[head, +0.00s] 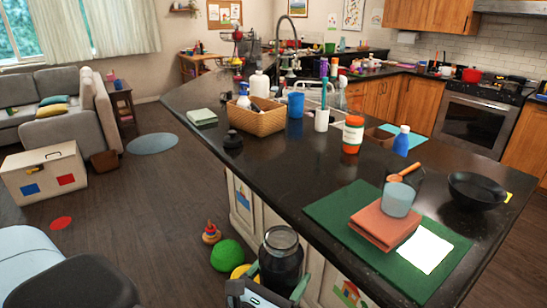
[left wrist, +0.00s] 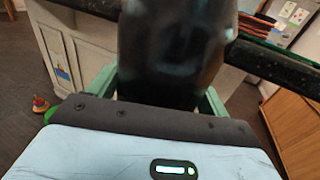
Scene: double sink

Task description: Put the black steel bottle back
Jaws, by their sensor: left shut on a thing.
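The black steel bottle (head: 282,262) is upright in my left gripper (head: 275,285), in front of the counter's near side and below the level of its top in the head view. Its round top faces up. The gripper's pale green fingers are on both sides of it. In the left wrist view the dark bottle (left wrist: 172,50) fills the upper middle between the fingers, blurred and cut off at the top. The lower part of the bottle is hidden by the gripper. My right gripper is not in view.
The dark counter (head: 270,180) has a clear stretch near its front edge. On it are a wicker basket (head: 257,118), an orange-and-white jar (head: 353,134), a small black object (head: 233,141), a green mat (head: 335,207) and a black pan (head: 478,188). Toys (head: 226,255) lie on the floor.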

